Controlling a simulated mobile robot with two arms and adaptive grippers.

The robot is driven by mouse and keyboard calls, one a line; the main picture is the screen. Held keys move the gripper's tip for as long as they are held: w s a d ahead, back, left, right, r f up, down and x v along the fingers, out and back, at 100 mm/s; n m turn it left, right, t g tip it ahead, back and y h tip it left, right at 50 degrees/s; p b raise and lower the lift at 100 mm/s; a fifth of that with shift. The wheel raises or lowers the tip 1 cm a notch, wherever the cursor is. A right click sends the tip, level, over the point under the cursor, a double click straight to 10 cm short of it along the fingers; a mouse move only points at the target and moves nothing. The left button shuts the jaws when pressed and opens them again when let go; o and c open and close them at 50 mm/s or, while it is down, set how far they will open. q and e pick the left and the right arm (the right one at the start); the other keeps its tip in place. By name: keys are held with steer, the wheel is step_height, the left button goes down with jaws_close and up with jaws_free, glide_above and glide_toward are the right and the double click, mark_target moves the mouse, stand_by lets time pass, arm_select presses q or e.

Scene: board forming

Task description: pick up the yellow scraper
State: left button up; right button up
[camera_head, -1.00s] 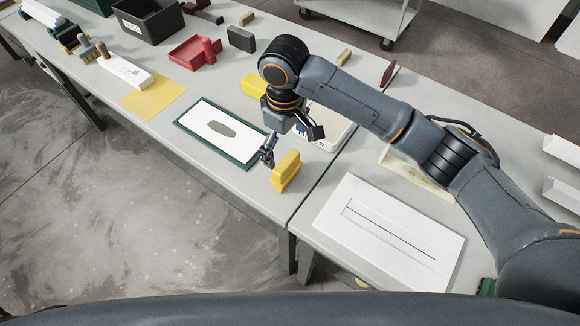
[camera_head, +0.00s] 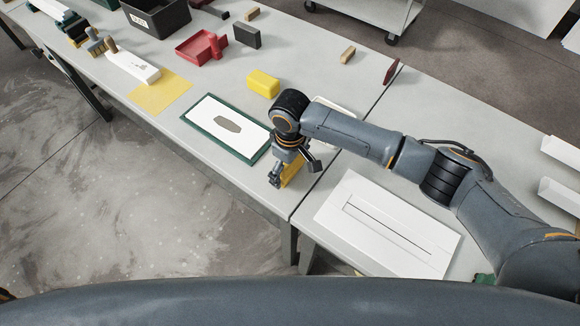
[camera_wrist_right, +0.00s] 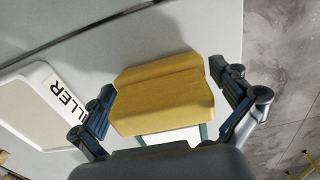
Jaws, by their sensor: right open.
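The yellow scraper (camera_head: 292,172) stands on the grey table near its front edge, partly hidden behind my right gripper in the head view. In the right wrist view the scraper (camera_wrist_right: 163,95) fills the middle, between the two open fingers. My right gripper (camera_head: 283,175) is open, with one finger on each side of the scraper (camera_wrist_right: 165,105). My left gripper is out of view.
A green-edged board (camera_head: 255,156) with a white sheet lies left of the gripper. A yellow block (camera_head: 263,84) stands behind. A white tray marked with lettering (camera_wrist_right: 30,105) lies close beside the scraper. A white slotted panel (camera_head: 350,250) lies to the right.

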steer(key=c, duration=1.1)
steer(key=shift+r, duration=0.15)
steer(key=shift+r+b, duration=0.3)
step_height(320, 180, up, 2)
steer(key=shift+r+b, duration=0.2)
steer(key=shift+b, duration=0.45)
steer(key=shift+s+d+r+b, duration=0.25)
steer(key=shift+s+d+r, duration=0.7)
steer(key=shift+s+r, duration=0.95)
steer(key=shift+s+d+r+b, duration=0.2)
steer(key=shift+s+d+r, duration=0.95)
steer(key=shift+s, duration=1.3)
steer(key=shift+s+d+r+b, duration=0.25)
steer(key=shift+s+d+r, duration=0.45)
steer(key=shift+s+r, duration=1.3)
steer(key=shift+s+f, duration=0.1)
steer(key=shift+f, duration=0.05)
